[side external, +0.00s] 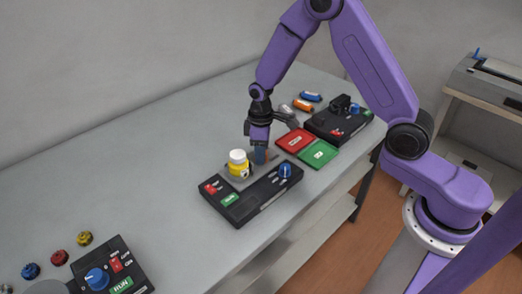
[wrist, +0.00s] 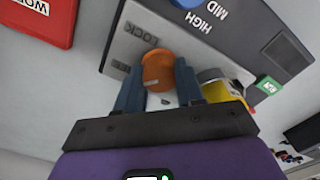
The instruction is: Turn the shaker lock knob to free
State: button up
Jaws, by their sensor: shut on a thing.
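The shaker is a black unit (side external: 243,207) with a light grey platform, standing on the table in the side view. A white and yellow bottle (side external: 238,163) stands on its platform. My gripper (side external: 261,155) reaches down at the platform's back right corner. In the wrist view my gripper (wrist: 159,88) has its two blue-grey fingers on either side of an orange knob (wrist: 158,68), shut on it. The word LOCK (wrist: 141,33) is printed beside the knob. A second small label (wrist: 119,66) is too blurred to read. The bottle (wrist: 225,84) is close to the right finger.
Red (side external: 294,140) and green (side external: 319,154) trays lie to the right, before another black device (side external: 338,121). Blue, red and yellow knobs and another unit (side external: 108,268) are at lower left.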

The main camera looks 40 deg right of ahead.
jog(key=o, duration=1)
jog(key=shift+o, duration=0.2)
notch_tip(320, 180, up, 18)
jog(key=shift+f, duration=0.25)
jog(key=s+a+r+n, duration=0.1)
jog(key=s+a, duration=0.1)
jog(key=s, duration=0.5)
jog(key=s+a+n, duration=0.1)
jog(key=s+a, duration=0.1)
jog(key=s, duration=0.6)
jog(key=s+d+n, duration=0.1)
jog(key=s+d, duration=0.1)
jog(key=s, duration=0.6)
jog(key=s+d+f+n, duration=0.1)
jog(key=s+d, duration=0.2)
jog(key=s, duration=0.5)
jog(key=shift+f+n, duration=0.3)
